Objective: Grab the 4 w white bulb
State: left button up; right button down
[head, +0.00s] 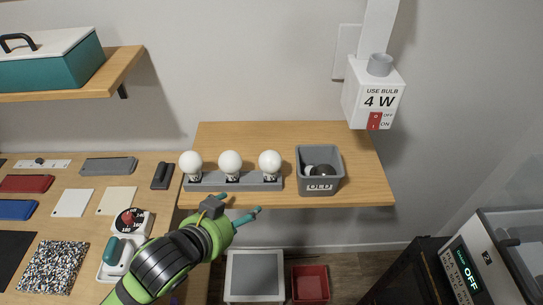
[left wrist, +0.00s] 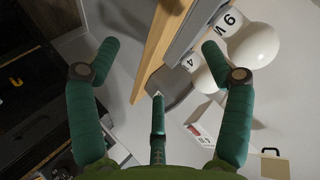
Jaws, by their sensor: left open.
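Three round white bulbs stand in a grey rail (head: 232,182) on the wooden shelf: left (head: 191,161), middle (head: 230,162) and right (head: 270,162). Their labels are not readable in the head view. In the left wrist view one bulb (left wrist: 257,46) has a 9 W label by it, and a bulb farther off (left wrist: 203,80) has a label starting with 4. My left gripper (head: 239,204) is open and empty, in front of the rail and apart from the bulbs. Its spread fingers also show in the left wrist view (left wrist: 160,47). My right gripper is not in view.
A grey bin marked OLD (head: 320,187) with dark and white items stands right of the rail. A white wall box (head: 375,92) reads USE BULB 4 W, with a red switch. The left table (head: 120,175) is cluttered. The shelf behind the bulbs is clear.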

aim_at(264, 165)
pick_arm(q)
jog(key=w+d+r+m+h, duration=0.25)
jog(key=w+r+m, duration=0.35)
jog(key=m, duration=0.4)
jog(key=shift+t+h, duration=0.3)
jog(key=shift+h, duration=0.15)
jog(key=w+d+p, duration=0.3)
jog(key=shift+w+d+f, duration=0.1)
jog(key=shift+d+f, duration=0.25)
jog(key=shift+d, duration=0.05)
jog(key=shift+w+d+f, duration=0.1)
jog(key=shift+w+f, duration=0.05)
jog(key=shift+n, duration=0.3)
jog(key=c, duration=1.1)
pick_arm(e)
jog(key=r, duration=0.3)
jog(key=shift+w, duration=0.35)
